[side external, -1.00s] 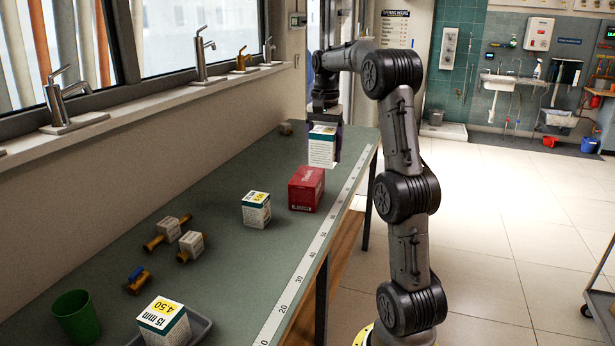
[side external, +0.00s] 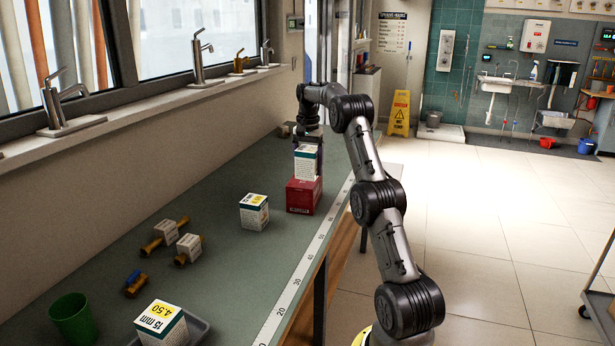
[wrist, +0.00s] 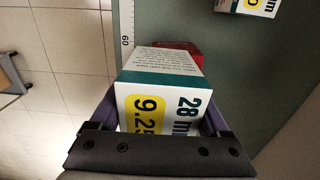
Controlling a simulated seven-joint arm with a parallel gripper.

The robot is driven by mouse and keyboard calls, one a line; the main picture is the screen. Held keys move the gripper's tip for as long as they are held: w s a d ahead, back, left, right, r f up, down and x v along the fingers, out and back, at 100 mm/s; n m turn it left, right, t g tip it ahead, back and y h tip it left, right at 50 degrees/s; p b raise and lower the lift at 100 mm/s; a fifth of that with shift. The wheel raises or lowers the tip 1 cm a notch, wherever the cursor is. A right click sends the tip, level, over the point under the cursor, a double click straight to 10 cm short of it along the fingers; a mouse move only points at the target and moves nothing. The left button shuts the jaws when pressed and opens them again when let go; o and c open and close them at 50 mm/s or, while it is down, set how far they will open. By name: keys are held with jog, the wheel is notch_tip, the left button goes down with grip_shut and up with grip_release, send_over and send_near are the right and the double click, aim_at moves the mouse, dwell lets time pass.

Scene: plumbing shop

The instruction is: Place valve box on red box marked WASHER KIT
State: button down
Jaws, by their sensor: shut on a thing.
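The valve box (side external: 306,163) is white with a teal band. In the wrist view its top (wrist: 155,103) reads "28 mm" and "9.25". My gripper (side external: 306,145) is shut on the valve box from above, with a finger on each side. The red box (side external: 302,195) stands on the bench directly below the valve box, and its lettering is too small to read. In the side view the valve box's bottom edge meets the red box's top edge; I cannot tell whether they touch. In the wrist view only a strip of the red box (wrist: 187,48) shows past the valve box.
A similar white box (side external: 254,213) stands left of the red box. Brass valves with tags (side external: 172,235), a green cup (side external: 75,318) and a tray (side external: 199,328) holding a "15 mm" box (side external: 163,322) lie nearer. A ruler strip (side external: 300,272) runs along the bench edge.

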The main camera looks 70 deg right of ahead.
jog(key=shift+w+d+f, duration=0.2)
jog(key=shift+d+f, duration=0.1)
jog(key=shift+f, duration=1.45)
jog(key=shift+f, duration=0.2)
grip_release()
